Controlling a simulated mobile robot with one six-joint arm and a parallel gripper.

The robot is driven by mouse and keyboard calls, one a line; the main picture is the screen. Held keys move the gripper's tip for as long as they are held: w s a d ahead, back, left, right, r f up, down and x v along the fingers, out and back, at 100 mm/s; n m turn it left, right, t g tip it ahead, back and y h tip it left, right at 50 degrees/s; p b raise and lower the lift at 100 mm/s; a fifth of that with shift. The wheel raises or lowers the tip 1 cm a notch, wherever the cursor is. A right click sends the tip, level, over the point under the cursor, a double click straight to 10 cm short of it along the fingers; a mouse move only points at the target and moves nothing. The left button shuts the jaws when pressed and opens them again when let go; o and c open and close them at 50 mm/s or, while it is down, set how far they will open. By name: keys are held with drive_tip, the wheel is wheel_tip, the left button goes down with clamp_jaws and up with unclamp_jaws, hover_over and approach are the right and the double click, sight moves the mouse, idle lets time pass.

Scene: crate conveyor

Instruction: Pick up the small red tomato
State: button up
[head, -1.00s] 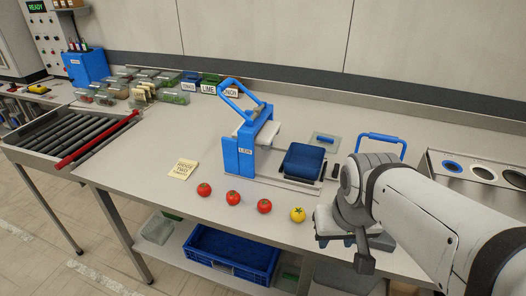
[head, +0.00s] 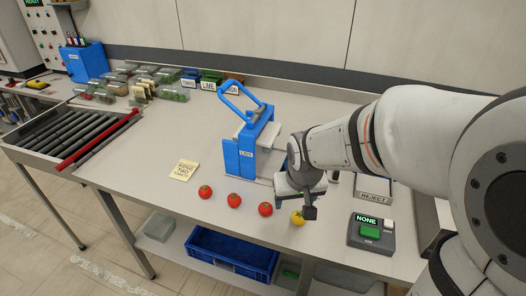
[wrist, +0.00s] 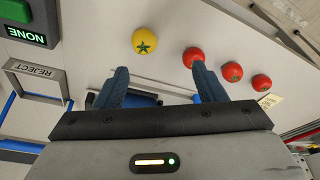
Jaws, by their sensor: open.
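Three red tomatoes lie in a row on the table: the left one (head: 205,191), the middle one (head: 234,200) and the right one (head: 265,209). They look much alike in size, so I cannot tell which is the small one. A yellow tomato (head: 297,218) ends the row at the right, partly behind my gripper (head: 309,211). In the wrist view my gripper (wrist: 158,80) is open and empty.
A blue hand press (head: 240,155) stands behind the row. A note card (head: 185,170) lies left of the tomatoes. A button box reading NONE (head: 371,232) and a REJECT frame (head: 374,193) are at the right. A roller conveyor (head: 70,140) is at the left.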

drive_tip(key=p, duration=0.1)
approach(266, 206)
wheel_tip(266, 206, down, 2)
drive_tip(key=shift+n, duration=0.4)
drive_tip(key=shift+w+p+x, duration=0.15)
drive_tip(key=shift+p+x, duration=0.15)
drive_tip(key=shift+x, duration=1.75)
drive_tip(key=shift+w+p+x, duration=0.15)
drive_tip(key=shift+p+x, duration=0.1)
drive_tip(key=shift+x, duration=1.75)
drive_tip(key=shift+r, duration=0.1)
drive_tip(key=shift+c, duration=0.2)
drive_tip(key=c, duration=1)
